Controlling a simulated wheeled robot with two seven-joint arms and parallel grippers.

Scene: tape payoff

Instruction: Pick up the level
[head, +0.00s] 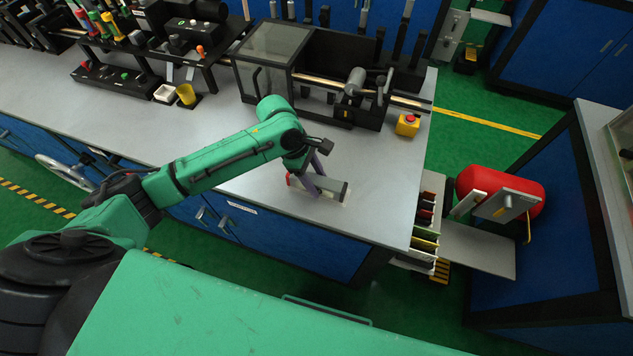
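The level, a grey bar with a red end (334,188), lies near the front edge of the grey bench top (240,190). My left gripper (319,184) is directly over the level with its fingers pointing down. One finger shows on the near side of the level and the other on the far side. They hide part of its middle. I cannot tell whether they press on it or stand slightly apart from it. The level appears to rest on the bench. My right gripper is not in view.
A black machine with a clear guard (272,52) stands behind the level. A yellow box with a red button (407,125) is at the right. A yellow cup (187,95) and tool racks stand at the back left. A red tank (515,197) is beyond the bench's right end.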

